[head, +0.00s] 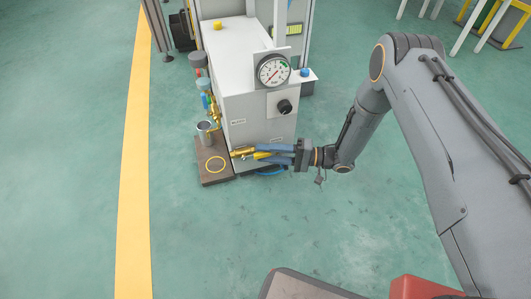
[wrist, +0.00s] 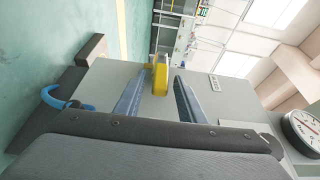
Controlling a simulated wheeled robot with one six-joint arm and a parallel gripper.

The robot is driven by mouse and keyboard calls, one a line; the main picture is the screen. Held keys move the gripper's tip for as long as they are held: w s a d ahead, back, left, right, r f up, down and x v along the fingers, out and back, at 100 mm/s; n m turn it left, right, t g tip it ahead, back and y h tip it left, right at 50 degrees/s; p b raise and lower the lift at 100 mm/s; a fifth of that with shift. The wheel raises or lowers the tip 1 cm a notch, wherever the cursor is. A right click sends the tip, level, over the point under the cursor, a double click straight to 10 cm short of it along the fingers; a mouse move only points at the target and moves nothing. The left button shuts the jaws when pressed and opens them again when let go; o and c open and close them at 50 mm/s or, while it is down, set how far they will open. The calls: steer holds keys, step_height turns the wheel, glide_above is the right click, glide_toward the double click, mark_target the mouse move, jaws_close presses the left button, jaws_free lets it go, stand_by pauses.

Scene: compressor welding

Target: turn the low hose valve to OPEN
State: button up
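The low hose valve (head: 243,152) is a brass body with a yellow lever, low on the front of the pale cabinet in the head view. Its yellow lever (wrist: 160,78) shows in the wrist view between my two blue-grey fingers. My gripper (head: 272,155) reaches in from the right, level with the valve. In the wrist view my gripper (wrist: 163,78) has its fingers apart, one on each side of the lever, with narrow gaps visible. The brass body is mostly hidden there. I cannot read any OPEN marking.
The cabinet (head: 245,95) carries a pressure gauge (head: 273,71) and a black knob (head: 285,106). A metal cup (head: 205,133) and a yellow ring (head: 215,164) are on a brown board (head: 203,174) to the left. A blue hose (wrist: 62,101) lies low beside the cabinet. Green floor is free in front.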

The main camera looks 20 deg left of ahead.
steer(key=shift+d, duration=0.1)
steer(key=p+v, duration=0.2)
steer(key=v, duration=0.5)
steer(key=shift+w+d, duration=0.15)
steer(key=shift+d, duration=0.15)
stand_by(0.3)
